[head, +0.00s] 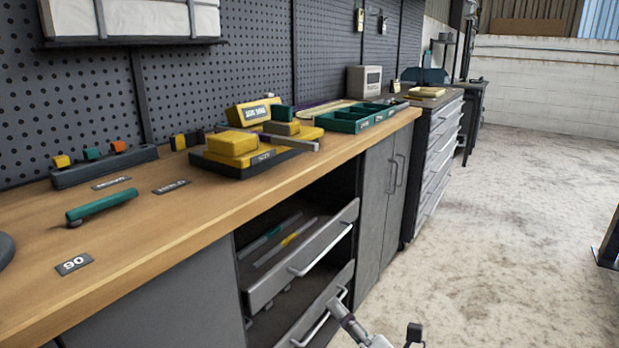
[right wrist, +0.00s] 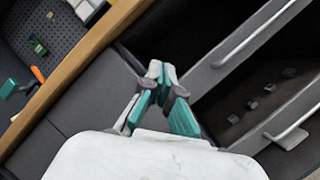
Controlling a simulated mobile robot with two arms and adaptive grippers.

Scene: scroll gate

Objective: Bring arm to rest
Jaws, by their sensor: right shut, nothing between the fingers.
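My right gripper (head: 337,308) is at the bottom of the head view, low in front of the two open drawers. In the right wrist view my right gripper (right wrist: 160,72) shows grey fingers with teal pads, closed together at the tips with nothing between them. The upper drawer (head: 305,260) is pulled out and holds thin tools. The lower drawer (head: 322,318) is also pulled out, close to the gripper; I cannot tell from the head view whether they touch. My left gripper is not in view.
The wooden workbench (head: 150,245) carries a green-handled tool (head: 100,205), a yellow and black fixture (head: 235,150) and a green tray (head: 360,117). Closed cabinet doors (head: 382,190) stand right of the drawers. The concrete floor (head: 510,230) to the right is clear.

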